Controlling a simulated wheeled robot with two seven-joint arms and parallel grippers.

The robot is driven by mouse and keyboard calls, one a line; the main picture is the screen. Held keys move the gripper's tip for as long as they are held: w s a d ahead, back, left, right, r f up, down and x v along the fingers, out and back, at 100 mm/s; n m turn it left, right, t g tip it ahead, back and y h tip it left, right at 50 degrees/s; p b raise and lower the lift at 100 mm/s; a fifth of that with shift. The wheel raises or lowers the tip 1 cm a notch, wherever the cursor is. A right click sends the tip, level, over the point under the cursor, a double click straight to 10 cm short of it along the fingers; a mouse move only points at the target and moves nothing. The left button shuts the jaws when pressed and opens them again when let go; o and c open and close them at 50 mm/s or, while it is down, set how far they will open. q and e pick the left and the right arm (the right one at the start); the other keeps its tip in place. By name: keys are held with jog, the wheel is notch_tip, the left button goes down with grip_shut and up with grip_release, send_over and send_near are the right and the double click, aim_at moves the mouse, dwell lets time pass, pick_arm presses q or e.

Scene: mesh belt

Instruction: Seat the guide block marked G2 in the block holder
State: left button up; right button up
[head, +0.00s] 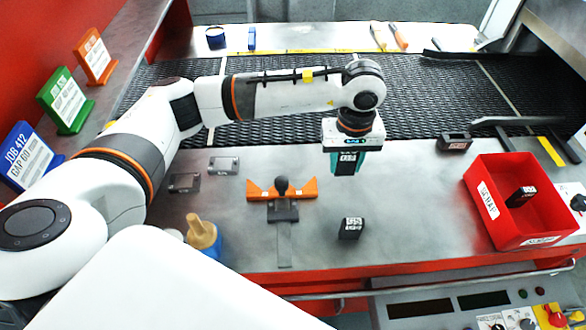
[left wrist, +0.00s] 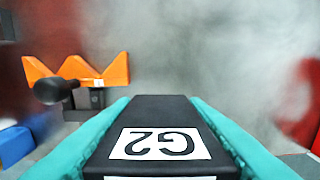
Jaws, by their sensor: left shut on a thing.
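My left gripper (head: 346,168) has teal fingers and hangs above the grey table, right of the orange fixture. It is shut on the black guide block G2 (left wrist: 165,112), whose white label reads upside down in the left wrist view. In the head view the fingers hide most of that block. The orange fixture (head: 307,189), with a zigzag top edge, a black knob and a grey strip in front, looks like the block holder. It also shows in the left wrist view (left wrist: 116,71), left of the held block and apart from it. My right gripper is not in view.
A loose black labelled block (head: 351,228) stands on the table in front of my gripper; another (head: 455,141) lies near the mesh belt (head: 420,95). A red bin (head: 487,232) at right holds a dark block. Grey pieces (head: 223,165) and a bottle (head: 203,235) stand left.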

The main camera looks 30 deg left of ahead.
aim_at(346, 174)
pick_arm(q)
jog(key=shift+w+f, duration=0.2)
jog(key=shift+w, duration=0.1)
jog(key=f, duration=0.1)
jog(key=f+p, duration=0.1)
jog(key=f, duration=0.1)
jog(key=f+p, duration=0.1)
jog(key=shift+s+d+f, duration=0.25)
jog(key=shift+d+f, duration=0.1)
jog(key=shift+f, duration=0.05)
jog(key=shift+a+f+p, duration=0.1)
jog(key=shift+f+p, duration=0.35)
jog(key=shift+f, duration=0.3)
notch_tip(346, 174, down, 2)
jog(key=shift+w+f+p, duration=0.1)
jog(key=shift+f+p, duration=0.1)
jog(key=shift+p, duration=0.3)
jog(key=shift+f, duration=0.25)
jog(key=shift+f+b, duration=0.2)
jog(key=shift+b, duration=0.1)
jog(key=o, duration=1)
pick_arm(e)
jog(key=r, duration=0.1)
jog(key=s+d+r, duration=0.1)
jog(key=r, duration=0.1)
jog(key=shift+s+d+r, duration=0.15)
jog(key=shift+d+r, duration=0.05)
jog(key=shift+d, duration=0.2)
